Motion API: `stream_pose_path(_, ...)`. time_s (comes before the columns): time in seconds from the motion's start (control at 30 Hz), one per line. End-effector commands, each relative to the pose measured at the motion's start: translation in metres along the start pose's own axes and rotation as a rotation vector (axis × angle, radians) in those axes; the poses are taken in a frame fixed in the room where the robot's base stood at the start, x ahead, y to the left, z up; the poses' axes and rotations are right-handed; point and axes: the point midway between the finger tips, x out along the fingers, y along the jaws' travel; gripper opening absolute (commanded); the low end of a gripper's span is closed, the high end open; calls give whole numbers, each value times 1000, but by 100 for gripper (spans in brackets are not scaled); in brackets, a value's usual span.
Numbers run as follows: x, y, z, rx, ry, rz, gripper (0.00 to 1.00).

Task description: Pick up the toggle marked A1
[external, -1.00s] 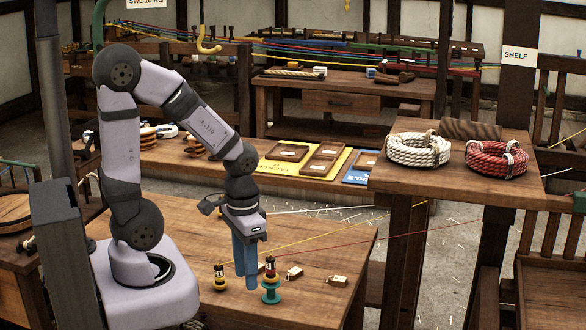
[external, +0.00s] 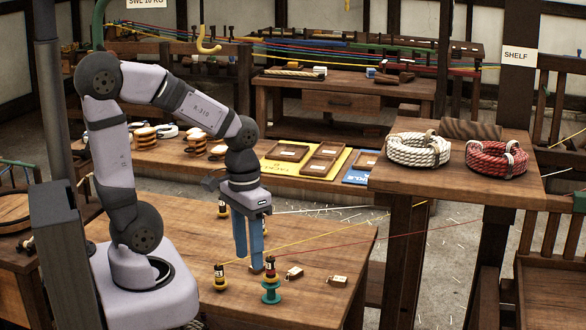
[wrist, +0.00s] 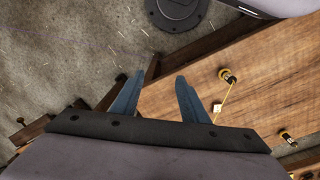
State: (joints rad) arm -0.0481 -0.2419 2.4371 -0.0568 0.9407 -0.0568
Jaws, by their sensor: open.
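Two small tan wooden toggles with pale labels lie on the front bench in the external view: one toggle (external: 294,273) right of my gripper, another (external: 337,282) further right. Their markings are too small to read, so I cannot tell which is A1. My gripper (external: 248,264) is open, its blue fingers pointing down over the bench, left of both toggles. A small brown object at the right fingertip is partly hidden. In the wrist view the space between the fingers (wrist: 166,68) is empty; a small pale block (wrist: 217,107) lies to their right.
A yellow-based spool (external: 219,277) and a green spool (external: 271,292) stand close to the fingers. Another spool (external: 223,208) stands behind. Rope coils (external: 418,149) lie on the raised shelf at right.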

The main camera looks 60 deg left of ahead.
Motion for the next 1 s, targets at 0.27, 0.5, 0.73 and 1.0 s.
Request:
stream_pose_path(0.27,22,-8,-54,-542,15,190,40)
stream_pose_path(0.5,33,-66,-148,-1309,32,524,40)
stream_pose_path(0.73,19,-186,-221,-1988,26,968,40)
stream_pose_path(1.0,-1,-301,-237,-2362,-1,1379,40)
